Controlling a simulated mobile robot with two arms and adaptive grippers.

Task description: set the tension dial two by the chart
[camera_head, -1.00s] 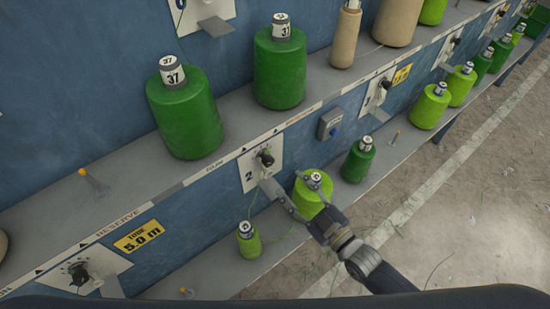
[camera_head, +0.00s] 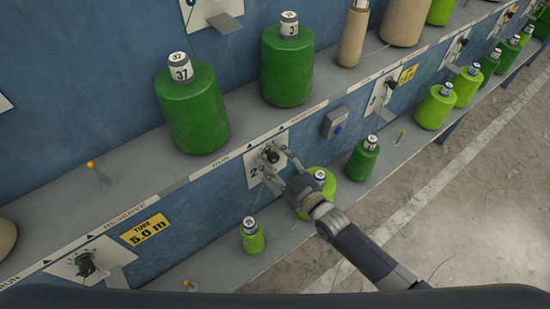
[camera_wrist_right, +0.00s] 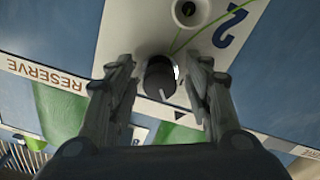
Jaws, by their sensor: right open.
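Tension dial two is a black knob (camera_head: 272,156) on a white plate (camera_head: 253,182) marked 2, on the blue panel face below the upper shelf edge. My right gripper (camera_head: 271,163) is at the plate, its fingers open around the knob. In the right wrist view the knob (camera_wrist_right: 160,78) sits between the two open fingers (camera_wrist_right: 160,92), with a light pointer line on it. A gap shows at its left; the right finger is very close, and I cannot tell whether it touches. The chart cannot be made out. My left gripper is not in view.
Green spools (camera_head: 191,108) stand on the upper shelf. A lime spool (camera_head: 322,184) stands just behind my right gripper, and a small lime spool (camera_head: 252,238) is to its left. A thin green thread runs by the plate.

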